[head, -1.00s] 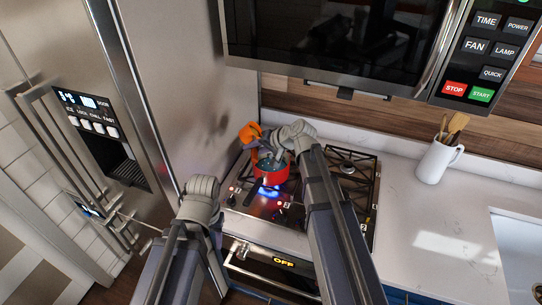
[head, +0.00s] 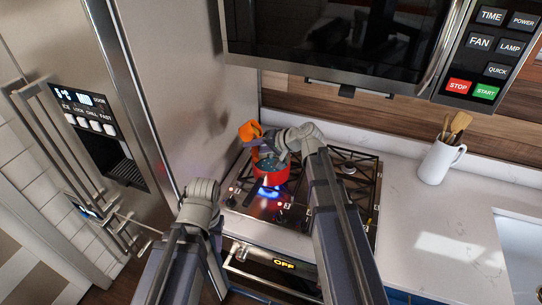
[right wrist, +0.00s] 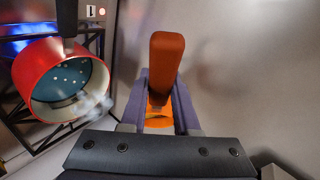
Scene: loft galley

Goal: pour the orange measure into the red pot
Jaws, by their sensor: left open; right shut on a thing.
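The red pot (head: 271,177) stands on the stove, and a blue flame shows beneath it. In the right wrist view the pot (right wrist: 30,75) is at the left, open, with a dark teal inside with pale specks and a whitish haze at its rim. My right gripper (head: 264,146) is shut on the orange measure (head: 250,131), held beside and above the pot's far left side. The measure's handle (right wrist: 166,65) stands between the fingers; its cup is mostly hidden, so I cannot tell its contents. My left gripper (head: 217,233) is open and empty, low before the stove.
The stove (head: 352,190) has black grates, with the oven display below reading OFF. The steel fridge (head: 185,80) rises close on the left. A microwave (head: 335,40) hangs above. A white jug (head: 437,163) with wooden utensils stands right, with clear counter (head: 415,220) around it.

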